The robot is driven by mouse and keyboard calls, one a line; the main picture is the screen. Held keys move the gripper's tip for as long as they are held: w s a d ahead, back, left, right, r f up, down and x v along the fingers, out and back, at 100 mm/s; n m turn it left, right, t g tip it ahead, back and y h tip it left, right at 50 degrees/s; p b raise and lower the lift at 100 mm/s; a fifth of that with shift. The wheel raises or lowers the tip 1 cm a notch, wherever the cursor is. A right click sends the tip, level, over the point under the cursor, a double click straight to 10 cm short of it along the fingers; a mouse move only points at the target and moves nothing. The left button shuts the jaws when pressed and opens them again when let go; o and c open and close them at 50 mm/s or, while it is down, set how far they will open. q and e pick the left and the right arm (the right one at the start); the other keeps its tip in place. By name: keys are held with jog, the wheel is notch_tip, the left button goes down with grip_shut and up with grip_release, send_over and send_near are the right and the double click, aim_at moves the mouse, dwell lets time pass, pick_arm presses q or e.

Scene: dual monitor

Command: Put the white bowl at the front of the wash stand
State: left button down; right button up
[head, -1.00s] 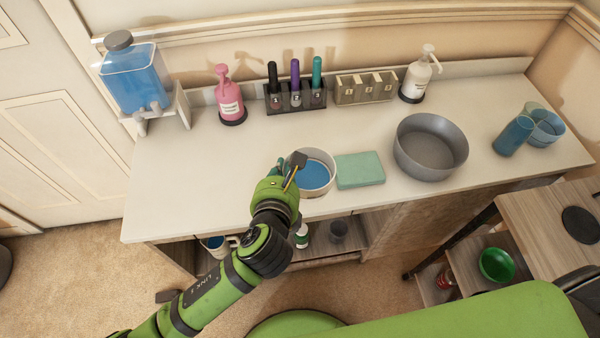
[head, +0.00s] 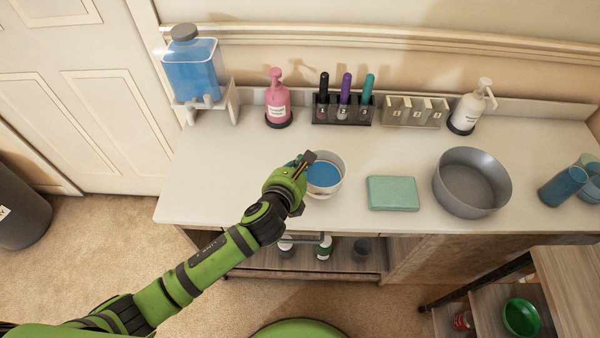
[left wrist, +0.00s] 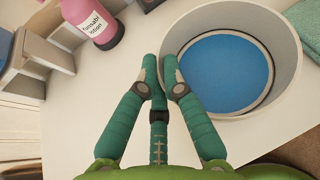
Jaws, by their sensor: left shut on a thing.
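The white bowl (head: 337,188), blue inside, is at the left-middle of the wash stand (head: 220,170), toward its front edge. It appears upright; I cannot tell whether its base touches the top. In the left wrist view the bowl (left wrist: 285,85) fills the upper right. My left gripper (head: 307,160) is at the bowl's left rim, and its teal fingers (left wrist: 161,68) are shut on the bowl's wall. The exact contact is partly hidden. My right gripper is not in view.
A teal block (head: 392,193) and a grey basin (head: 472,182) lie right of the bowl. A pink pump bottle (head: 278,100), marker rack (head: 342,110), slotted holder (head: 415,112) and white pump bottle (head: 470,108) line the back. The front-left top is clear.

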pick_arm(q)
jog(key=shift+f, duration=1.85)
jog(key=shift+f+b, duration=0.1)
jog(key=shift+b, duration=0.2)
jog(key=c, duration=1.4)
grip_release()
jog(key=shift+o, duration=0.2)
jog(key=v, duration=1.2)
jog(key=shift+p, duration=0.35)
jog(key=shift+s+d, duration=0.1)
